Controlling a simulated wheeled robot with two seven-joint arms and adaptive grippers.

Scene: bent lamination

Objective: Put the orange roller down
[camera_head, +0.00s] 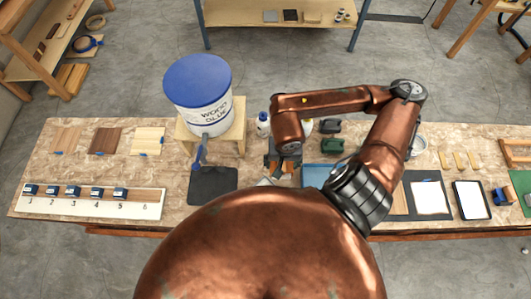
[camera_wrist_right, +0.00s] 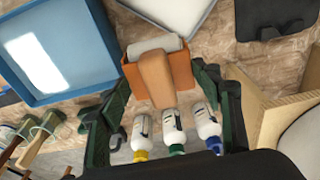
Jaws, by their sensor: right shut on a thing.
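The orange roller (camera_wrist_right: 157,72), with a pale grey cylinder along its far edge, sits between the dark fingers of my right gripper (camera_wrist_right: 163,105) in the right wrist view. The fingers flank it on both sides, and the gripper is shut on it. In the head view my right gripper (camera_head: 283,165) is over the middle of the workbench, partly hidden by my own arm, with a little orange showing. I cannot tell whether the roller touches the bench. My left gripper is not in view.
A blue tray (camera_wrist_right: 78,88) lies to the left of the roller in the wrist view. Several small bottles (camera_wrist_right: 174,130) with coloured caps stand near the gripper. A dark mat (camera_head: 213,186) and a wooden stand (camera_head: 241,133) bearing a glue bucket (camera_head: 198,95) are left in the head view.

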